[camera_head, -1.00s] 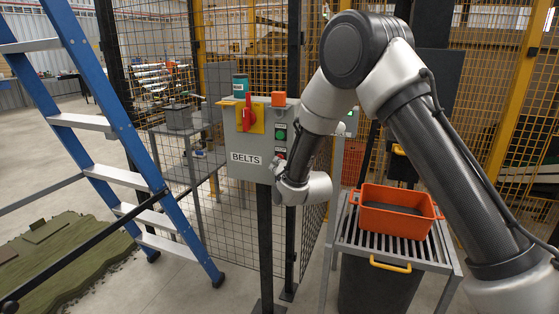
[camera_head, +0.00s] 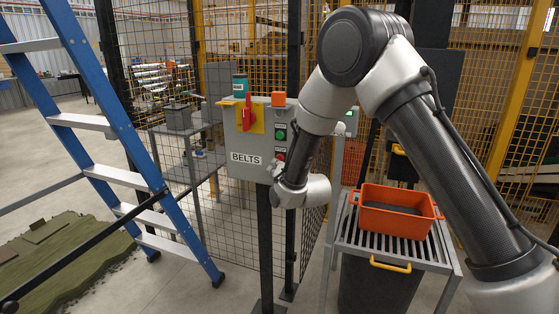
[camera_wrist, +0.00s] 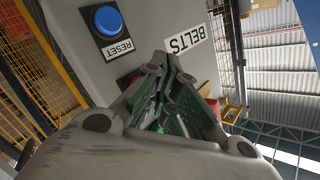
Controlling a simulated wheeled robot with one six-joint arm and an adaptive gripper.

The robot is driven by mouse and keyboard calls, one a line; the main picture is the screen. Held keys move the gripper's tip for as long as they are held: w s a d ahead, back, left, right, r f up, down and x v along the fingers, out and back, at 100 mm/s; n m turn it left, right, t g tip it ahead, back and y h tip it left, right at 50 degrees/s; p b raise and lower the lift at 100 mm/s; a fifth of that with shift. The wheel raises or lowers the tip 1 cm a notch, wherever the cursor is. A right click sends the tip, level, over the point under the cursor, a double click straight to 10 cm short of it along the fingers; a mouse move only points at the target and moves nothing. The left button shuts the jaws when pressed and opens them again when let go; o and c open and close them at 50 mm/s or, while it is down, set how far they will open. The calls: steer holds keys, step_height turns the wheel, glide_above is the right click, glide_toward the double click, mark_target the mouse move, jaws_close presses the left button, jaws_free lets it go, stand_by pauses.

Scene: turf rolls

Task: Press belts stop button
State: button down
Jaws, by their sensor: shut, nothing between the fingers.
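The grey control box (camera_head: 240,140) with a BELTS label (camera_head: 246,159) stands on a dark post. It carries a red rotary switch on a yellow plate (camera_head: 247,112), a green button (camera_head: 280,134) and a small red button (camera_head: 280,155) below it. My gripper (camera_head: 272,167) is at the box's lower right, close under the red button. In the wrist view my gripper (camera_wrist: 165,72) is shut and empty, its fingertips in front of the box face. A blue RESET button (camera_wrist: 108,20) and the BELTS label (camera_wrist: 187,39) show there. The fingers hide part of the panel; contact cannot be told.
A teal can (camera_head: 240,86) and an orange block (camera_head: 278,98) sit on top of the box. An orange crate (camera_head: 397,211) rests on a slatted stand at the right. A blue stepladder (camera_head: 115,125) stands at the left. Mesh fencing is behind the box.

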steer(key=s, duration=0.1)
steer(key=s+a, duration=0.1)
steer(key=s, duration=0.2)
steer(key=shift+s+a, duration=0.35)
stand_by(0.6)
